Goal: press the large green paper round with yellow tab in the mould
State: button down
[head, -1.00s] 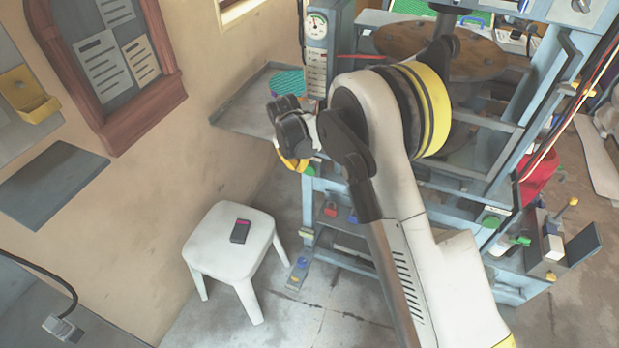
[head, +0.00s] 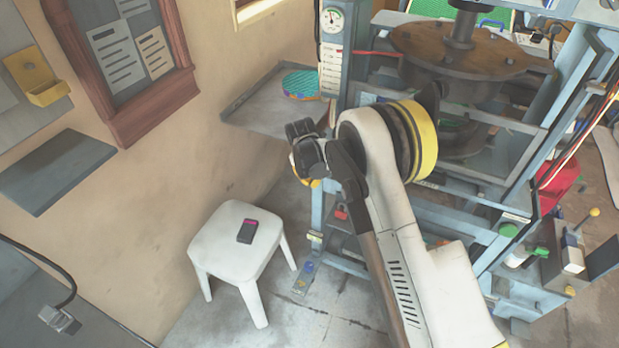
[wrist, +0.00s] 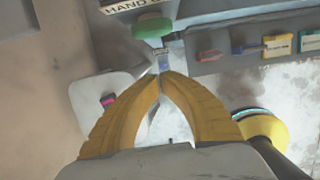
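A green round thing with a many-coloured rim (head: 302,84) lies on the grey side tray (head: 262,112) by the wall; I cannot make out a yellow tab on it. The press (head: 455,55) stands right of it, with a round brown plate on a vertical shaft. The mould is not clearly visible; my arm hides part of the press. My gripper (head: 304,181) hangs in front of and below the tray, apart from the round thing. In the wrist view its yellow fingers (wrist: 164,77) come together at the tips, with nothing seen held between them.
A white stool (head: 237,245) with a dark phone-like thing (head: 246,231) stands left of my arm. A pedal (head: 304,278) is on the floor beside the press. A gauge (head: 333,20) tops a post by the tray. A red bucket (head: 560,185) stands at right.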

jog(key=w, duration=0.2)
jog(key=w+d+b, duration=0.1)
jog(key=shift+w+d+f, duration=0.15)
jog(key=shift+w+d, duration=0.05)
jog(key=shift+w, duration=0.2)
